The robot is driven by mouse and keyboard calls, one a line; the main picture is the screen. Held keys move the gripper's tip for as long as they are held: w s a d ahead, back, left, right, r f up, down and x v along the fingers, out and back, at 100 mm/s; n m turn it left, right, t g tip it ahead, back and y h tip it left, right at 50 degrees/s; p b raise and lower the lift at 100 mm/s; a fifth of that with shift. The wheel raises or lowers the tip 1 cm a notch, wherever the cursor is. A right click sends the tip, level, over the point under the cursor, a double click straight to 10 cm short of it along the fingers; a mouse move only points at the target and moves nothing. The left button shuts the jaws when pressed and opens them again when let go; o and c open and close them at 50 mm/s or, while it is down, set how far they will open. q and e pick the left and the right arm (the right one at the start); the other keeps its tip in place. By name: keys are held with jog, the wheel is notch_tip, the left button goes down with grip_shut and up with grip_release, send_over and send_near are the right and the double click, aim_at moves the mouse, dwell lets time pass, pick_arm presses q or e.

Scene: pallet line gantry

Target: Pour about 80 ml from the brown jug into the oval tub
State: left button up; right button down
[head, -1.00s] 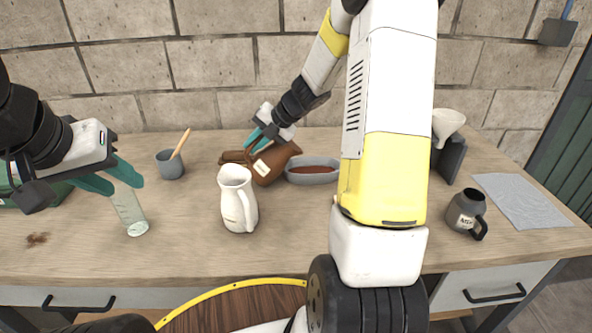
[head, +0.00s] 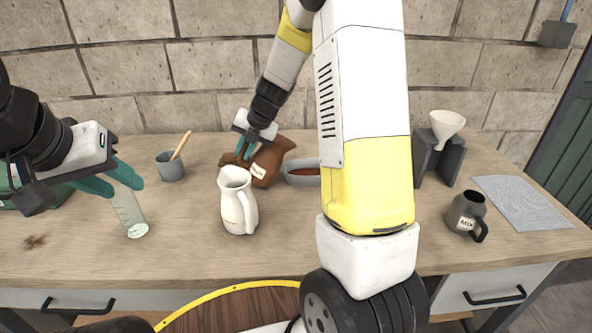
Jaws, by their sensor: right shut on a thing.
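The brown jug (head: 270,170), with a pale label, is at the back middle, tilted with its mouth toward the right, beside the oval tub. My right gripper (head: 244,150) is shut on the jug at its handle side. The grey oval tub (head: 290,181) stands just right of the jug with reddish-brown liquid in it. My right arm hides the tub's right part. No stream shows between jug and tub. My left gripper (head: 125,186) is open at the left, its fingers apart near the top of a clear measuring cylinder (head: 131,214).
A white pitcher (head: 237,203) stands in front of the jug. A grey cup (head: 170,168) with a wooden stick is behind left. A dark mug (head: 465,213), a grey mat (head: 522,202) and a funnel (head: 446,124) on a dark stand are at right.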

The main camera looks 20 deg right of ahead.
jog(key=shift+a+f+h+b, duration=0.35)
jog(key=shift+a+h+b, duration=0.4)
jog(key=shift+b, duration=0.25)
jog(key=shift+w+a+f+n+h+b, duration=0.1)
jog(key=shift+a+f+n+h+b, duration=0.1)
jog(key=shift+a+f+h+b, duration=0.25)
jog(key=shift+a+f+n+h+b, duration=0.25)
jog(key=shift+f+h+b, duration=0.35)
jog(key=shift+f+h, duration=0.15)
jog(key=shift+w+a+f+n+h+b, duration=0.15)
jog(key=shift+a+f+h+b, duration=0.2)
jog(key=shift+f+h+b, duration=0.25)
jog(key=shift+s, duration=0.1)
